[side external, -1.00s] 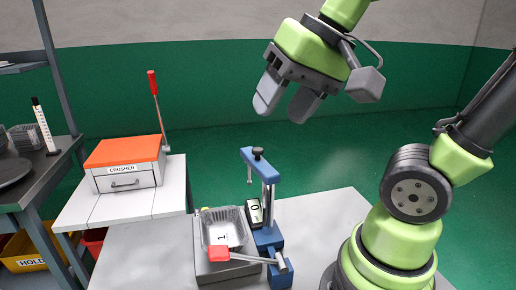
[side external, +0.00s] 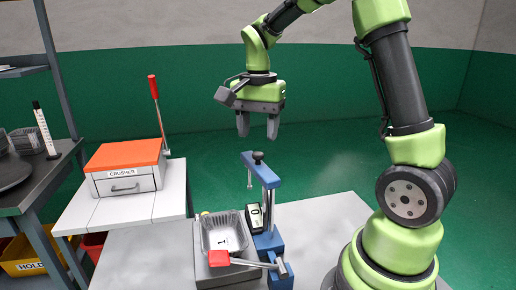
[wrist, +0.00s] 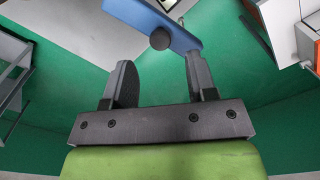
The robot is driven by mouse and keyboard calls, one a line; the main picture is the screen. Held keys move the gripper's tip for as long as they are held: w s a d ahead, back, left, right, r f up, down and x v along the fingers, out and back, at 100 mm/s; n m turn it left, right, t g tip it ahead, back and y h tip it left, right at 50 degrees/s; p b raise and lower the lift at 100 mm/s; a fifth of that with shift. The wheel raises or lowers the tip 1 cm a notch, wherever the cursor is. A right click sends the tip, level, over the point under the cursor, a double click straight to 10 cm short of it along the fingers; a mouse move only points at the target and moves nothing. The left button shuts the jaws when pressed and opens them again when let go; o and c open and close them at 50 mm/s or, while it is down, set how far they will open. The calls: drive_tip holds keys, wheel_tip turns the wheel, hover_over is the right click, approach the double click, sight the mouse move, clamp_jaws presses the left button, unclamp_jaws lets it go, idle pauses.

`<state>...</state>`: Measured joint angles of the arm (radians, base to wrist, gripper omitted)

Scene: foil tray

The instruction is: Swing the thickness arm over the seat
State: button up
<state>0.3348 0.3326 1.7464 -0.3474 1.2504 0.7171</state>
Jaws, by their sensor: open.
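A blue thickness arm (side external: 260,170) with a dark knob sits on top of a post on the blue gauge stand (side external: 281,275). Its free end, with a thin hanging probe, points back and left. A foil tray (side external: 240,216) marked 1 sits on the grey seat block (side external: 208,283) left of the stand. A red-handled lever (side external: 219,258) lies across the front. My gripper (side external: 258,136) is open and empty, pointing down above the thickness arm, apart from it. In the wrist view the blue arm (wrist: 150,17) and its knob show beyond my open fingers (wrist: 160,75).
An orange-topped crusher (side external: 125,155) with a raised red handle stands on a white table at left. A dark shelf unit (side external: 50,170) with trays is at far left, with a yellow HOLD bin (side external: 22,267) below. The bench right of the stand (side external: 325,215) is clear.

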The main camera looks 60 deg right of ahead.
sight(258, 153)
drive_tip(key=shift+f, duration=2.3)
drive_tip(key=shift+c, duration=0.4)
clamp_jaws()
